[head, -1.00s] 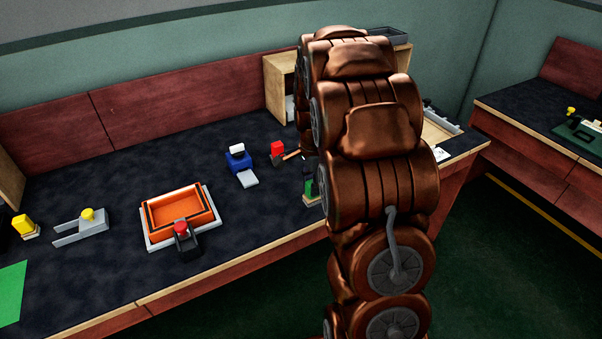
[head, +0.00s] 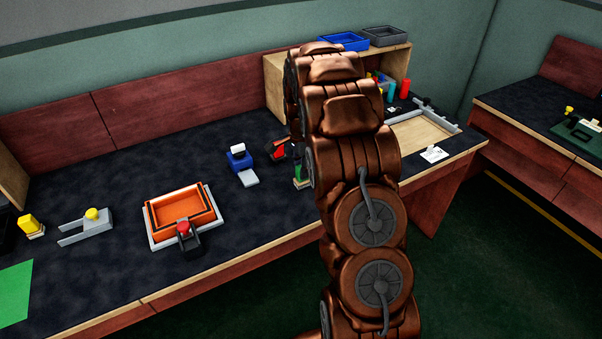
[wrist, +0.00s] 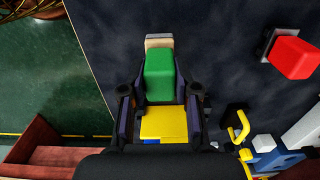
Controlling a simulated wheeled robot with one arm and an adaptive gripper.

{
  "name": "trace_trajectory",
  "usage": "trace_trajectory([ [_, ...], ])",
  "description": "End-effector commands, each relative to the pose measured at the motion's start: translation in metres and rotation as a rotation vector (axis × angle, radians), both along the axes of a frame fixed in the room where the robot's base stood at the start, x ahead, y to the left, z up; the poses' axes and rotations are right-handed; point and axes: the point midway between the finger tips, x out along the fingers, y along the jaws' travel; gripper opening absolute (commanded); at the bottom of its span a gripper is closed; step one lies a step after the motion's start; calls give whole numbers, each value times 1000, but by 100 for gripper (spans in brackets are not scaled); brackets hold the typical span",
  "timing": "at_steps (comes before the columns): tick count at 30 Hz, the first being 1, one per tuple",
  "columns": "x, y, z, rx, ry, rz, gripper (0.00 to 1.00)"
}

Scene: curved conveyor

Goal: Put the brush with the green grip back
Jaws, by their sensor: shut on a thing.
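The brush with the green grip shows in the wrist view (wrist: 159,74), with its pale bristle end (wrist: 158,41) at the far side. My gripper (wrist: 160,94) has its two dark fingers on either side of the green grip and is shut on it. In the head view the green grip (head: 298,171) shows just left of my arm, near the bench's front edge, with its pale end downward. My arm hides part of it there. I cannot tell whether the brush touches the bench. A yellow block (wrist: 164,124) shows between the fingers, nearer the camera.
A red-topped piece (head: 279,151) stands close by, also in the wrist view (wrist: 294,57). A blue piece with a white top (head: 238,157) is left of it. An orange tray (head: 152,219) lies further left. A wooden shelf (head: 277,88) and pale tray (head: 425,136) are at the right.

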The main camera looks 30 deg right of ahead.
Motion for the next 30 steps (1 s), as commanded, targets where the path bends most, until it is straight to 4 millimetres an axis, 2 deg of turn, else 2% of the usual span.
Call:
trace_trajectory([
  [6, 0, 0, -24, 1, 2, 0, 0],
  [17, 0, 0, -29, 0, 0, 0, 0],
  [18, 0, 0, -29, 0, 0, 0, 31],
  [25, 0, 0, -28, 0, 0, 0, 55],
  [30, 0, 0, -28, 0, 0, 0, 56],
])
